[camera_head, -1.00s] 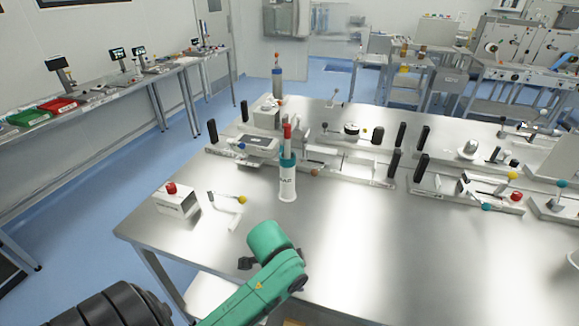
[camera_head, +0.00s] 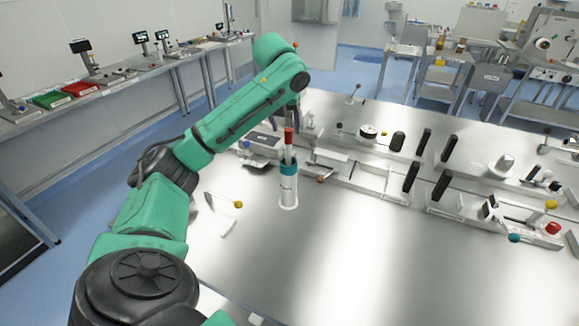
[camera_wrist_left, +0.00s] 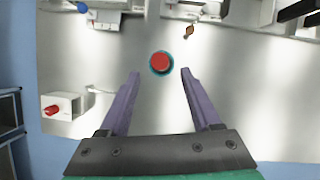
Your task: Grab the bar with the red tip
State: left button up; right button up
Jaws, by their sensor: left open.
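The bar with the red tip (camera_head: 289,137) stands upright in a white holder with a teal band (camera_head: 288,190) on the steel table in the head view. From above in the left wrist view, its round red tip (camera_wrist_left: 160,62) shows inside the teal ring. My left gripper (camera_wrist_left: 157,73) is open, its two purple fingers spread, with nothing held. In the left wrist view the red tip appears just beyond and between the fingertips, with no contact visible. My right gripper is not in view.
A yellow-knobbed lever (camera_head: 238,204) lies left of the holder. Fixtures with black handles (camera_head: 412,176) stand behind and right. The front table is clear.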

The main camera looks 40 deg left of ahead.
aim_at(287, 131)
pick_arm(q)
jog(key=x, duration=0.3)
jog(key=shift+w+f+p, duration=0.2)
jog(key=shift+w+p, duration=0.05)
jog(key=shift+p, duration=0.1)
jog(key=p+x, duration=0.2)
jog(key=x, duration=0.3)
jog(key=shift+w+a+f+p, duration=0.1)
jog(key=shift+f+p, duration=0.2)
jog(key=shift+p, duration=0.05)
jog(key=shift+f, duration=0.2)
jog(key=shift+c, duration=0.9)
grip_shut()
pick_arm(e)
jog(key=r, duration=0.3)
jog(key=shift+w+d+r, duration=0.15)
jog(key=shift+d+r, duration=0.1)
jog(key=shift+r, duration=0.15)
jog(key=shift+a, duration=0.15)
